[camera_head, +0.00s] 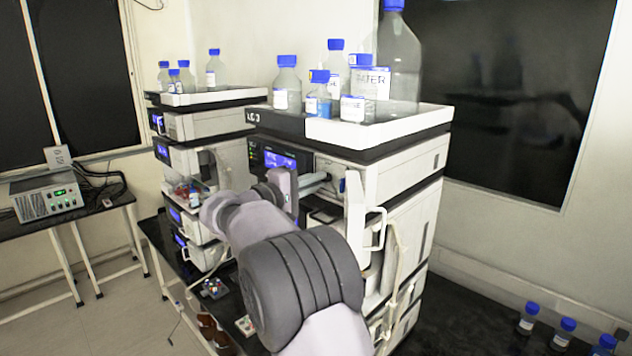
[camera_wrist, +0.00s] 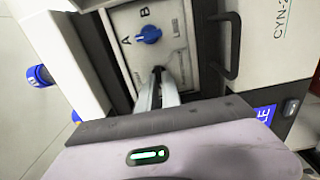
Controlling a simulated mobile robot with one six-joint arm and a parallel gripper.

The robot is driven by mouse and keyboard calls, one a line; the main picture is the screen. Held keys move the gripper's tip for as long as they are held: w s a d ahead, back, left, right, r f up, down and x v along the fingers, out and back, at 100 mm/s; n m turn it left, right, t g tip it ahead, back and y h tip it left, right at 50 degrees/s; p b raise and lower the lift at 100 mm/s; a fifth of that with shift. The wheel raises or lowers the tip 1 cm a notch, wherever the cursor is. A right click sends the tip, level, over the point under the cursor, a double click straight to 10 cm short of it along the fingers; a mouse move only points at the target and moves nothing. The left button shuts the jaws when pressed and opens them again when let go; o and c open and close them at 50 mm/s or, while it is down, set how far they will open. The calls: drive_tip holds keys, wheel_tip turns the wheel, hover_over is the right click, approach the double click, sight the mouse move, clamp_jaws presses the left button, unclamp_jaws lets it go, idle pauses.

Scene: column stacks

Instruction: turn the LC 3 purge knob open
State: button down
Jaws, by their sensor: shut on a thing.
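The LC 3 stack (camera_head: 405,182) stands in the middle of the head view, its label on the top tray's front edge. My gripper (camera_head: 328,177) reaches its pump panel from the left. In the wrist view my gripper (camera_wrist: 158,74) has its narrow fingers close together at the panel (camera_wrist: 178,22), shut on a small dark knob, seemingly the purge knob, mostly hidden between the tips. A blue knob (camera_wrist: 148,34) sits just above the fingertips in that view, apart from them, beside the letters A and B. The purge knob's turn angle cannot be made out.
An open white door (camera_head: 355,215) with a handle stands right of my gripper. Bottles (camera_head: 287,85) stand in the tray (camera_head: 425,118) on top. Another stack (camera_head: 205,125) is behind left. Blue-capped bottles (camera_head: 565,332) stand on the bench at right. A dark handle (camera_wrist: 233,45) shows in the wrist view.

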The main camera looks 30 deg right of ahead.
drive_tip(key=c, duration=1.5)
unclamp_jaws()
drive_tip(key=shift+c, duration=0.2)
drive_tip(key=b+v, duration=0.2)
drive_tip(key=v, duration=1.5)
drive_tip(key=shift+a, duration=0.25)
